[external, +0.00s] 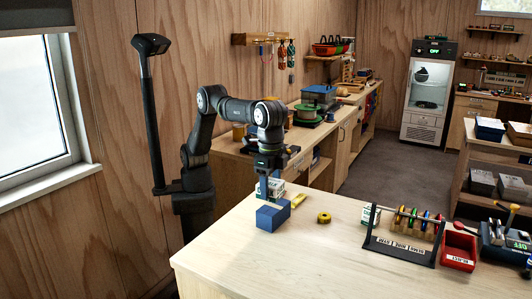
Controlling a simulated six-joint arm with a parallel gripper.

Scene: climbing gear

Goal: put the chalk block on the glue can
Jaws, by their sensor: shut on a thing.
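My gripper (264,194) points straight down above the near left part of the pale bench. It is shut, with a dark finger in front of a small white block with teal marks (277,187), which looks like the chalk block. The finger hides part of it. A blue box-shaped thing (270,219) sits just below and in front of the fingertips; I cannot tell whether they touch it. A white-and-green container (369,216), perhaps the glue can, stands to the right, partly behind the rack. Its label is too small to read.
A yellow tape roll (324,218) and a small yellow item (298,200) lie right of my gripper. A rack with colored gear (404,236) and a red bin (459,250) stand farther right. The bench's front middle (300,260) is clear.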

